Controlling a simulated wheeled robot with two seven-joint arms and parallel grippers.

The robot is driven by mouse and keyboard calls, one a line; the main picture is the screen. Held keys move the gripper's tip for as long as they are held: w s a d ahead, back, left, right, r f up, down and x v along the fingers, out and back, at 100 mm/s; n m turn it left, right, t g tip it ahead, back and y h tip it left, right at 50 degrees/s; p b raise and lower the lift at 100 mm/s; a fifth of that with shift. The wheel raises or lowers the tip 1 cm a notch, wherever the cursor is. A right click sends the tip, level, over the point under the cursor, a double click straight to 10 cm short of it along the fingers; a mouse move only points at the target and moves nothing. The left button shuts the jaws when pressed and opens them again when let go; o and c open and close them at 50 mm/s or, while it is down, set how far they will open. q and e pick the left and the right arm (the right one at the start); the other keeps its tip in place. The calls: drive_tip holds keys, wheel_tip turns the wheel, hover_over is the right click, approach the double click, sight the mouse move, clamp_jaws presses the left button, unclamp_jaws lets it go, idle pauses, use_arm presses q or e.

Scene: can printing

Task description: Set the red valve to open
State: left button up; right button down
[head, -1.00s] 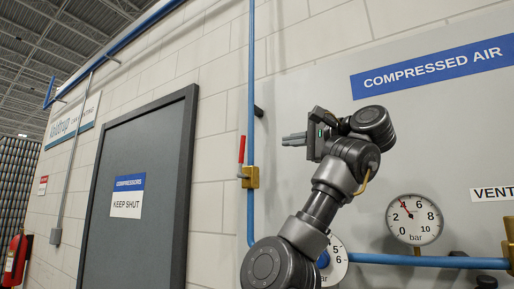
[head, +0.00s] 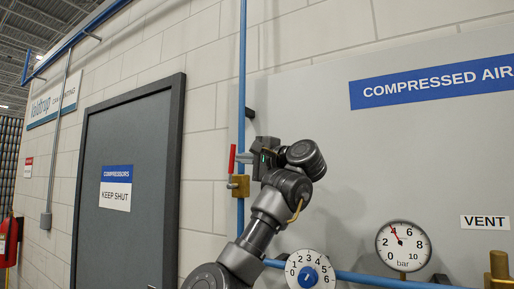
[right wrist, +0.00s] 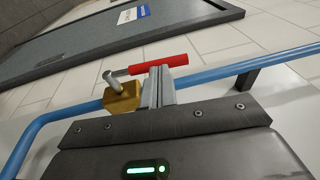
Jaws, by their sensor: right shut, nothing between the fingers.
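The red valve has a brass body (head: 239,187) on the vertical blue pipe and a red lever handle (head: 232,158) standing upright, roughly along the pipe. In the right wrist view the brass body (right wrist: 122,96) is left of the fingers and the red handle (right wrist: 160,64) lies just beyond their tips. My right gripper (head: 245,158) is shut and empty, its fingers pointing left at the handle from the right. The fingertips (right wrist: 158,72) are at or very near the handle; I cannot tell whether they touch it. My left gripper is not in view.
A grey door (head: 128,180) is left of the pipe. A grey panel (head: 340,150) on the right carries a "COMPRESSED AIR" sign (head: 435,82), a pressure gauge (head: 403,248), a blue-knobbed dial (head: 309,272) and a "VENT" label (head: 485,222). A pipe bracket (head: 250,113) sits above the valve.

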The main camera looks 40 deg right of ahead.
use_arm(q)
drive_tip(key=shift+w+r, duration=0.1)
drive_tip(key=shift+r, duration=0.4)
use_arm(e)
drive_tip(key=shift+w+r, duration=0.15)
drive_tip(key=shift+w, duration=0.25)
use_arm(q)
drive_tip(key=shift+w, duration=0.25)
use_arm(e)
drive_tip(key=shift+w, duration=0.15)
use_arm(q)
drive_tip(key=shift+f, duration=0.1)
use_arm(e)
drive_tip(key=shift+w+a+r, duration=0.15)
drive_tip(key=shift+w+r, duration=0.05)
drive_tip(key=shift+w, duration=0.4)
drive_tip(key=shift+s+r, duration=0.2)
drive_tip(key=shift+s, duration=0.05)
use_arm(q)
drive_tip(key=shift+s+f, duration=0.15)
use_arm(e)
drive_tip(key=shift+w+f, duration=0.1)
drive_tip(key=shift+w, duration=0.1)
